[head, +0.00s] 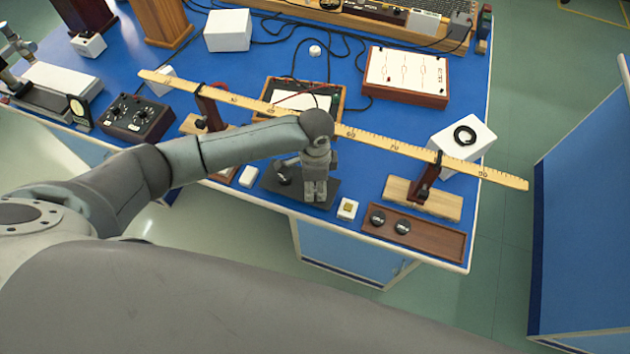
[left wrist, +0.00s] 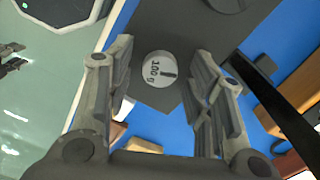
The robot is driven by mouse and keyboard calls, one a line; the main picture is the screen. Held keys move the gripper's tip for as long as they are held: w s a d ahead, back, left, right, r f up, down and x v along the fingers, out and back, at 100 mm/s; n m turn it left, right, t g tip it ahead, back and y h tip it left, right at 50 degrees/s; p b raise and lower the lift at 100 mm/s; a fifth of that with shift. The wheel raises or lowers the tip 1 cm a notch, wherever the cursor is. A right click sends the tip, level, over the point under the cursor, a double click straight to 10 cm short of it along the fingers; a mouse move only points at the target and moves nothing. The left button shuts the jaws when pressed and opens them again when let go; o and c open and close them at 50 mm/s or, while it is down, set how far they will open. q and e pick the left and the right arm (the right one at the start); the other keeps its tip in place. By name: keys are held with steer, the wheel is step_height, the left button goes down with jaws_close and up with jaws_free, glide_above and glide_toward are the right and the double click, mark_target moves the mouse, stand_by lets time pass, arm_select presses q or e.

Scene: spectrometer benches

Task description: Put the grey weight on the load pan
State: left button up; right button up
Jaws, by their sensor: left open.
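The grey weight (left wrist: 159,70) is a round disc marked "100 g" and stands on a dark grey mat (left wrist: 185,28) in the left wrist view. My left gripper (head: 316,198) points down over the same mat (head: 325,193) in the head view and hides the weight there. In the left wrist view the gripper (left wrist: 163,85) is open, with one finger on each side of the disc and gaps on both sides. A dark round object (head: 283,179) is on the mat beside the gripper. I cannot tell for certain which thing is the load pan. My right gripper is not in view.
A long wooden rule (head: 385,143) spans the bench on two stands, close behind my gripper.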

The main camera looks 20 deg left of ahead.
mark_target(315, 186)
arm_select(q)
steer(key=shift+r, duration=0.1)
step_height(315, 186, up, 12)
steer(key=b, duration=0.1)
stand_by(0.4)
stand_by(0.4)
